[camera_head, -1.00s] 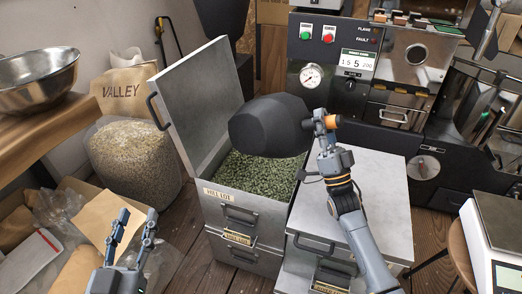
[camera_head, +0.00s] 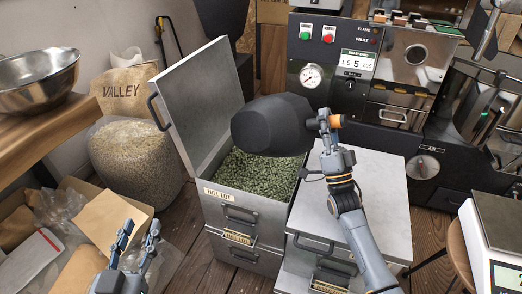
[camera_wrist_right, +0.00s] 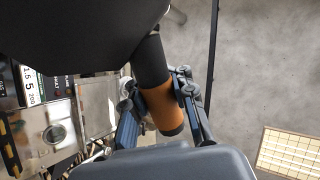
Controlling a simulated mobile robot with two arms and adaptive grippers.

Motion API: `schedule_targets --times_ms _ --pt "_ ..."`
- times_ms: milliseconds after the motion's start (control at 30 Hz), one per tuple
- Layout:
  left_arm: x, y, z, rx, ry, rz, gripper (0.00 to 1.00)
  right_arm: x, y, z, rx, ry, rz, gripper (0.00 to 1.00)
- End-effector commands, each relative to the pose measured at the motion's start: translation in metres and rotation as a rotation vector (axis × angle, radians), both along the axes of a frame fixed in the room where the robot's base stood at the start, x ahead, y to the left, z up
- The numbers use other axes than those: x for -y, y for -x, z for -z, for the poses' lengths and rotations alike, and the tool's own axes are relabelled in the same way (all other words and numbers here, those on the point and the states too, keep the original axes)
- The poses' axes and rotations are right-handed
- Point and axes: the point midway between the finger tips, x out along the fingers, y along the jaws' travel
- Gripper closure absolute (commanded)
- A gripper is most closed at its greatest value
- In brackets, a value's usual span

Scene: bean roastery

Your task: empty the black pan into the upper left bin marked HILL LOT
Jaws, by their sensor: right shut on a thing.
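The black pan (camera_head: 270,126) is tipped over above the open upper left bin, with its dark underside toward me in the head view. My right gripper (camera_head: 326,122) is shut on the pan's orange-banded handle, which also shows in the right wrist view (camera_wrist_right: 160,104). The pan's inside is hidden, so I cannot tell if anything is in it. The bin (camera_head: 215,203) has a HILL LOT label and its lid (camera_head: 190,100) stands open. Green beans (camera_head: 255,174) fill much of it. My left gripper (camera_head: 137,238) is open and empty at the lower left.
A closed grey bin top (camera_head: 365,190) lies right of the open bin. The roaster (camera_head: 335,60) stands behind. A VALLEY sack (camera_head: 125,88), a bag of pale beans (camera_head: 135,160) and cardboard packaging (camera_head: 110,218) are at the left. A scale (camera_head: 497,225) sits at the right.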

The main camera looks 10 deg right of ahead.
Motion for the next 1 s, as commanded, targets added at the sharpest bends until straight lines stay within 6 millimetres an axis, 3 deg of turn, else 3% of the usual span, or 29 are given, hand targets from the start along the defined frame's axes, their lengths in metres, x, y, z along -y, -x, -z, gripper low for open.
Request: schedule_targets --times_ms 1000 --pt "-0.004 0.003 0.021 -0.112 -0.029 -0.007 0.60 0.011 -0.005 0.000 -0.017 -0.057 -0.001 1.00"
